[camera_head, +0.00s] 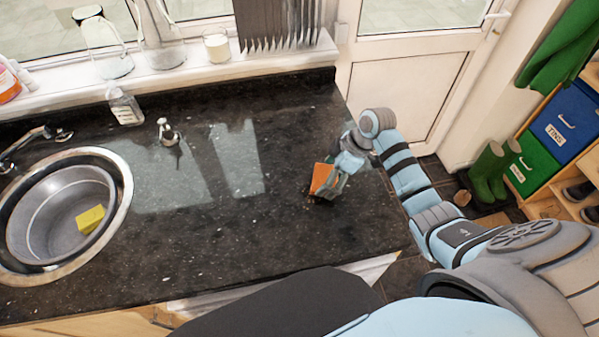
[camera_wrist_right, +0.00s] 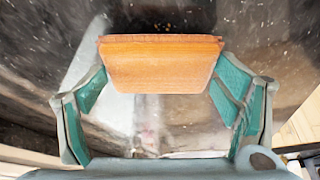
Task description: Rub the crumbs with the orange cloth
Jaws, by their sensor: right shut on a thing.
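The orange cloth (camera_head: 320,178) is a folded, block-like pad near the right end of the dark worktop in the head view. My right gripper (camera_head: 333,186) is shut on it. In the right wrist view the cloth (camera_wrist_right: 160,62) sits between the two green-lined fingers of the right gripper (camera_wrist_right: 161,76). Whether the cloth touches the worktop I cannot tell. I cannot pick out the crumbs for certain from the pale flecks of the granite; a few small brownish specks show beside the cloth. My left gripper is out of view.
The speckled worktop (camera_head: 235,225) is mostly clear. A round sink (camera_head: 128,190) with a yellow sponge (camera_head: 90,219) is at the left. The worktop's right edge is close to my right arm.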

